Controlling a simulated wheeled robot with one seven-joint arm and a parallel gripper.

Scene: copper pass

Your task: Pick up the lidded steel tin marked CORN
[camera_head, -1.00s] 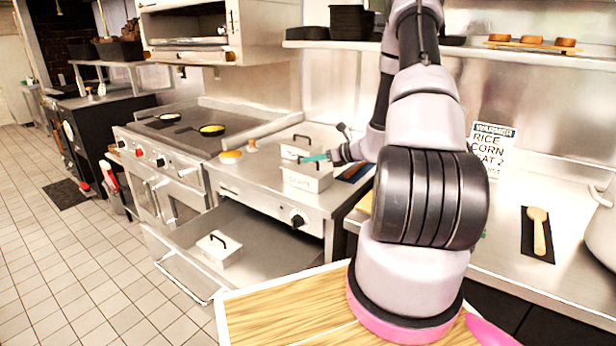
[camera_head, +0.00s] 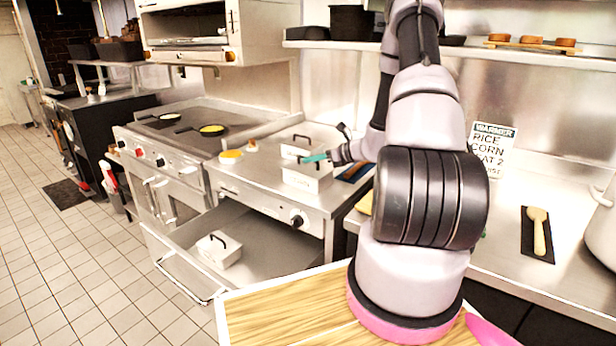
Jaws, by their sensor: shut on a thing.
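Two lidded steel tins stand on the steel counter beside the cooktop, one close behind the other. My gripper (camera_head: 318,158), with teal fingertips, is at the top of the front tin (camera_head: 307,181) and shut on it, apparently at its lid handle, which the fingers hide. Small lettering on that tin's front is too blurred to read. The tin looks upright and at counter level; I cannot tell whether it is clear of the surface. The rear tin (camera_head: 298,150) has a dark handle. A third lidded tin (camera_head: 220,252) with a dark handle sits in the open drawer below.
The open drawer (camera_head: 262,255) juts out below the counter. A sign (camera_head: 491,150) listing rice and corn leans on the back wall. Pans (camera_head: 212,130) sit on the cooktop to the left. A wooden spoon (camera_head: 539,232) and a large pot (camera_head: 603,228) are at right.

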